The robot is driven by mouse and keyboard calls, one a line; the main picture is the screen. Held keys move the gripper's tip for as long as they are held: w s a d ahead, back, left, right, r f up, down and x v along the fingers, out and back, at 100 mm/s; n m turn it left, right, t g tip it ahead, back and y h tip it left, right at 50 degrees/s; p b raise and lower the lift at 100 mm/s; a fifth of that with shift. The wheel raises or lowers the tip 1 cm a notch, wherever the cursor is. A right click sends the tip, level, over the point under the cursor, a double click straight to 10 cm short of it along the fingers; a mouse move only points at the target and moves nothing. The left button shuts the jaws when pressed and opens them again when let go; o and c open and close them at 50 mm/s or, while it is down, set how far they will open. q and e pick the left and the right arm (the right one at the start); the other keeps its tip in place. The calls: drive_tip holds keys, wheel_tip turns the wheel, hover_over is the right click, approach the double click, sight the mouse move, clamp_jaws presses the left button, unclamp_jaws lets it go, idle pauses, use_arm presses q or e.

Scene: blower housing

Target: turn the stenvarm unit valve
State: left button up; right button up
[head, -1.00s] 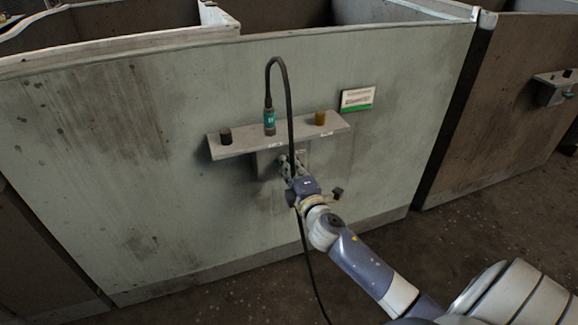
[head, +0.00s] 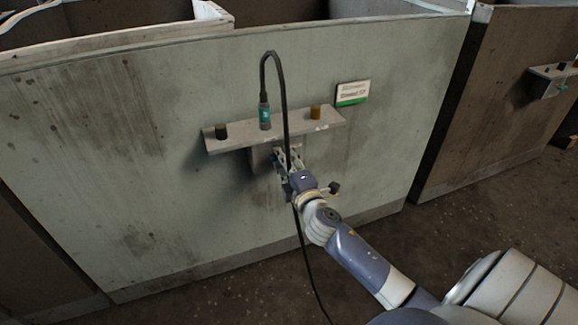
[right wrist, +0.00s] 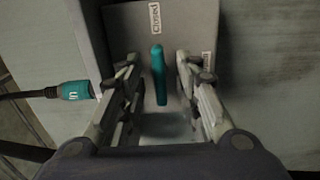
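The valve's teal handle (right wrist: 158,75) shows in the right wrist view, in front of a grey block (right wrist: 183,20) that bears a "Closed" label and a second, unreadable label. My right gripper (right wrist: 157,66) is open, with one finger on each side of the handle and visible gaps between. In the head view the right gripper (head: 283,157) is at the block under a grey wall shelf (head: 240,142), and it mostly hides the handle. My left gripper is not in view.
A teal plug (head: 265,117) stands on the shelf between a black cap (head: 221,131) and a brown cap (head: 315,111). Its black cable (head: 286,100) loops up and hangs down past my right gripper. A sign (head: 353,93) is on the panel (head: 130,180).

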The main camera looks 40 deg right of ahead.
drive_tip(key=v, duration=1.2)
drive_tip(key=shift+d+f, duration=0.1)
